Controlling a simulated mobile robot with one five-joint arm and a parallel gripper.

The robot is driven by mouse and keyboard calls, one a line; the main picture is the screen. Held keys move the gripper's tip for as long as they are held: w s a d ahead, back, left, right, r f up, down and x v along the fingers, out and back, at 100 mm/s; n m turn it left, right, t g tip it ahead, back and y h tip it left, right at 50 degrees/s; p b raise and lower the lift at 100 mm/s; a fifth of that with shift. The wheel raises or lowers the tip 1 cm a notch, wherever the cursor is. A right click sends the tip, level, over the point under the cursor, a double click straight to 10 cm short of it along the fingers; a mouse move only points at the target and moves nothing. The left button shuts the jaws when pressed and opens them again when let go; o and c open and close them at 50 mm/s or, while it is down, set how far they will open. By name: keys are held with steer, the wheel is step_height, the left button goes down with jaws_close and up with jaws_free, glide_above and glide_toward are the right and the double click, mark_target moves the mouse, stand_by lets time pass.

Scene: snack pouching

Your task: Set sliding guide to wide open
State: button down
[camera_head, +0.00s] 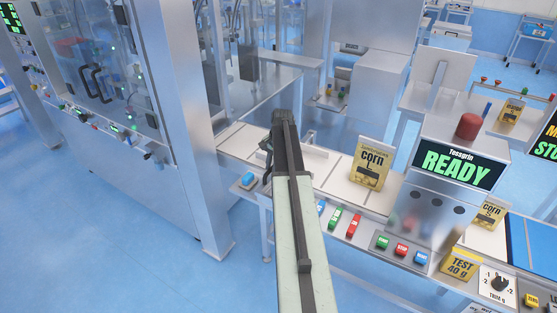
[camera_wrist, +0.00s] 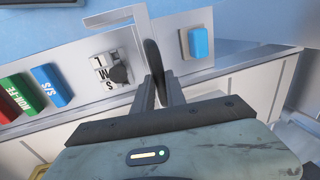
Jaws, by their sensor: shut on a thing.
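My gripper (camera_wrist: 158,84) reaches over the front edge of the white conveyor bed, and its two fingers are shut on a dark, upright, rounded piece (camera_wrist: 153,57). This piece looks like the handle of the sliding guide. A thin pale metal bar (camera_wrist: 115,17) bends around beside the fingers in the wrist view and appears to be part of the guide. In the head view a low metal rail (camera_head: 309,151) shows just right of my gripper (camera_head: 276,134). My arm hides most of the guide there.
A blue button (camera_wrist: 200,42) is right of the fingers. Green (camera_wrist: 20,98) and blue (camera_wrist: 52,85) labelled buttons lie left. A yellow corn pouch (camera_head: 371,164) stands on the conveyor (camera_head: 339,188), right of my arm. A machine showing READY (camera_head: 457,167) stands farther right.

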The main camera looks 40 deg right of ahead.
steer(key=shift+s+a, duration=0.1)
steer(key=shift+a, duration=0.45)
steer(key=c, duration=1.4)
jaws_free()
steer(key=shift+o, duration=0.2)
steer(key=shift+r, duration=0.1)
step_height(320, 180, up, 8)
steer(key=s+p, duration=0.1)
steer(key=p, duration=0.6)
steer(key=shift+s+d+f+p, duration=0.2)
steer(key=shift+d+f+p, duration=0.05)
steer(key=shift+p, duration=0.05)
